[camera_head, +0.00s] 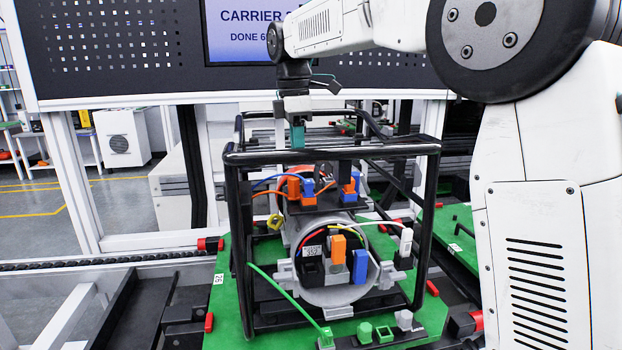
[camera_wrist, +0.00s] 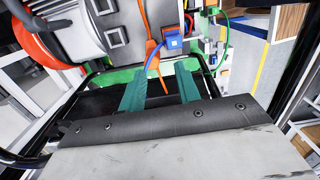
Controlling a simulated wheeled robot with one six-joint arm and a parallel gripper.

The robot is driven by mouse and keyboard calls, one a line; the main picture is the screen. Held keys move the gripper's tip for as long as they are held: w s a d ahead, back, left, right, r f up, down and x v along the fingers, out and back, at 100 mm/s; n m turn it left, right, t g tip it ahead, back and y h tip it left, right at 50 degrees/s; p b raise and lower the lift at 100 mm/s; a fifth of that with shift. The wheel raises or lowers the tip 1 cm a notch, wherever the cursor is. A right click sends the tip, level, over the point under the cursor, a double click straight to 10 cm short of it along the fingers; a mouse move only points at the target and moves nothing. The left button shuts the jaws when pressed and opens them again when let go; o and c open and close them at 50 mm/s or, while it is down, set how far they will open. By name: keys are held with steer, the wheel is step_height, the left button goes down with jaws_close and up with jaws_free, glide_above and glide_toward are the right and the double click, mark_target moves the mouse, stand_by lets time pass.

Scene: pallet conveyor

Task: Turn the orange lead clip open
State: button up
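My gripper (camera_head: 297,136) has teal fingers pointing down near the top bar of the black carrier frame. In the wrist view my gripper (camera_wrist: 158,82) is open, with a gap between its fingers and nothing held. An orange lead (camera_wrist: 151,35) runs down beyond the fingertips, beside a blue connector (camera_wrist: 172,38). In the head view, an orange clip (camera_head: 293,187) sits at the upper left of the grey housing, next to a blue piece. I cannot tell which is the lead clip.
The black frame (camera_head: 240,240) surrounds the grey housing (camera_head: 333,296) on a green pallet (camera_head: 226,318). Its bars are obstacles beside and below my gripper. Blue, black, white and yellow leads loop around the housing. A screen (camera_head: 250,40) stands behind.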

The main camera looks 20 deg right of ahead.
mark_target(293, 177)
steer(key=shift+w+a+f+y, duration=0.15)
steer(key=shift+w+a+f, duration=0.05)
steer(key=shift+w+f, duration=0.25)
steer(key=shift+w+a+f+y, duration=0.15)
steer(key=shift+w+f, duration=0.15)
steer(key=shift+w, duration=0.15)
step_height(293, 177, down, 7)
steer(key=shift+f, duration=0.2)
steer(key=c, duration=0.7)
